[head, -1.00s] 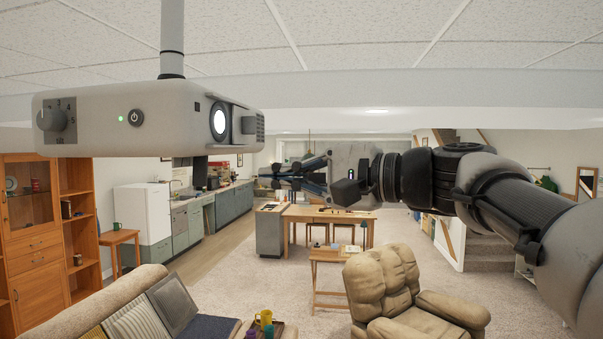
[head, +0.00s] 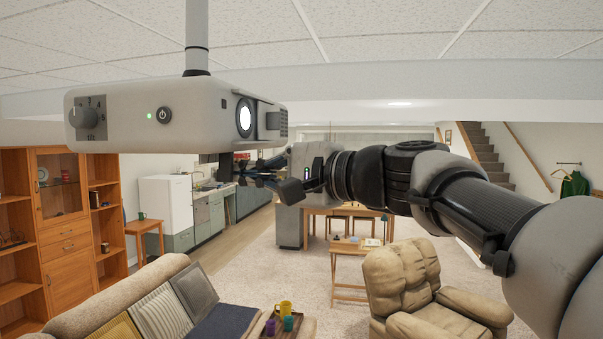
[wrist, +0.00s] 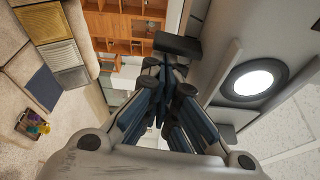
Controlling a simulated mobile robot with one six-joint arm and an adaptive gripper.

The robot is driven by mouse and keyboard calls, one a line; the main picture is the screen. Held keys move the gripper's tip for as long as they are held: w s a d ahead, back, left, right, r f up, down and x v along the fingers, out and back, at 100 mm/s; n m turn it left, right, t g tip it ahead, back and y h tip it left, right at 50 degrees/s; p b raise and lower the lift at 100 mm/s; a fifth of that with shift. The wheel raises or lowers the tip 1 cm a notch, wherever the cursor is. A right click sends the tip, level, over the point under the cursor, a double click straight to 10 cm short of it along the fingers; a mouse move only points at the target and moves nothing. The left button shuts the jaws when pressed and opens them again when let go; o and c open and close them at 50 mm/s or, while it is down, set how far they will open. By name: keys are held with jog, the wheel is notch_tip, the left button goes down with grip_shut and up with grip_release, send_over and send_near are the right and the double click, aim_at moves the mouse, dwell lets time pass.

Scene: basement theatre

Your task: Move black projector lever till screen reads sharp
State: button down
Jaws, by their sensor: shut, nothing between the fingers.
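The grey projector (head: 190,125) hangs from a ceiling pole, with a lit lens (head: 244,118), a green light and a dial on its near side. A small black tab, seemingly the lever (head: 208,158), juts from its underside; in the wrist view a black block (wrist: 178,45) shows just beyond my fingertips. My gripper (head: 240,169) is shut and empty, below the lens end of the projector. In the wrist view its fingers (wrist: 164,72) point toward the black block; I cannot tell whether they touch it. I cannot make out a screen picture.
The projector body and glowing lens (wrist: 253,82) lie close on the right of my fingers in the wrist view. A sofa (head: 150,300), an armchair (head: 405,290) and a small wooden table (head: 350,255) stand well below.

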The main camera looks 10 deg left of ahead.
jog(key=s+m, duration=0.1)
jog(key=s, duration=0.1)
jog(key=shift+s, duration=0.4)
jog(key=shift+w+a+f, duration=0.1)
jog(key=shift+w, duration=0.1)
